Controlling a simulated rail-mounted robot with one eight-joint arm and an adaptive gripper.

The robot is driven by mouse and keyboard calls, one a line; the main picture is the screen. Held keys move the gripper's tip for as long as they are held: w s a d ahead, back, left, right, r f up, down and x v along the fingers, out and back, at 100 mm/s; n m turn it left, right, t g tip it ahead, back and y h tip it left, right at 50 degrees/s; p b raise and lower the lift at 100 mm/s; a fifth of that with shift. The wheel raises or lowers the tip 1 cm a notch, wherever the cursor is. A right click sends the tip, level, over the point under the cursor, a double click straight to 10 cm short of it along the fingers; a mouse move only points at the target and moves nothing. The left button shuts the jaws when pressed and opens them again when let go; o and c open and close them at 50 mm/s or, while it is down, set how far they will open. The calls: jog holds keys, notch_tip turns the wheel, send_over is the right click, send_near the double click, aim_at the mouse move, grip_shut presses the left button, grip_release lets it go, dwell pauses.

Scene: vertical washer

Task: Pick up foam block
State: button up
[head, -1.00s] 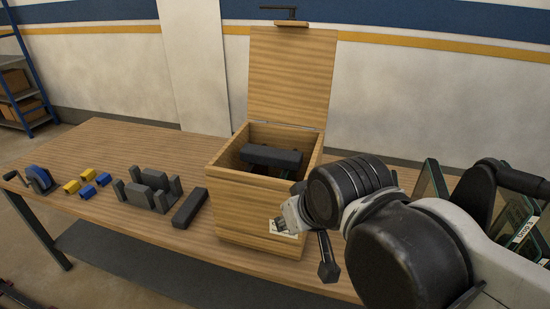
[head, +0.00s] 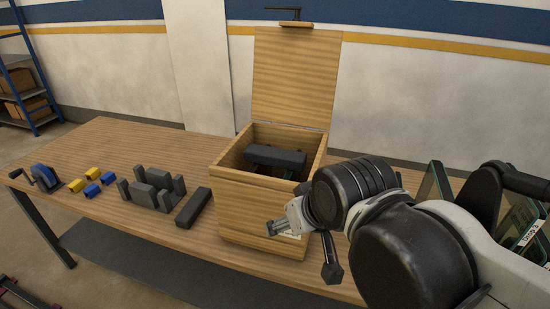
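Dark grey blocks that look like foam are in the head view. A long dark block (head: 193,208) lies on the table just left of the wooden box (head: 262,212). Several dark grey blocks (head: 158,179) stand and lie close together further left. Another dark bar (head: 275,158) sits inside the open box, on or above something darker that is mostly hidden. My gripper (head: 274,228) is in front of the box, apart from the blocks. Its fingertips point left and look empty; their gap is too small to judge.
The box lid (head: 296,75) stands open. Small yellow and blue blocks (head: 92,190) and a blue-wheeled device (head: 44,178) are at the table's left. The table (head: 140,140) is clear behind them. Dark-framed panels (head: 520,225) stand at the right.

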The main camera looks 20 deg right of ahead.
jog(key=w+d+r+n+g, duration=0.2)
jog(key=w+r, duration=0.2)
jog(key=w, duration=0.3)
jog(key=w+d+r+n+g+p, duration=0.1)
jog(key=w+r+n, duration=0.2)
jog(key=w, duration=0.5)
jog(key=w+d+r+n+g, duration=0.2)
jog(key=w+r, duration=0.2)
jog(key=w, duration=0.3)
jog(key=n+g+p, duration=0.1)
jog(key=n+g, duration=0.1)
jog(key=n, duration=0.1)
send_over(275, 152)
jog(key=f, duration=1)
jog(key=shift+w+a+f, duration=0.15)
jog(key=shift+w+a, duration=0.2)
jog(key=shift+w, duration=0.05)
jog(key=f, duration=0.3)
jog(key=f+p, duration=0.1)
jog(key=shift+s+d+f, duration=0.15)
jog(key=shift+s+d, duration=0.2)
jog(key=shift+d, duration=0.05)
jog(key=shift+f, duration=0.5)
jog(key=c, duration=1)
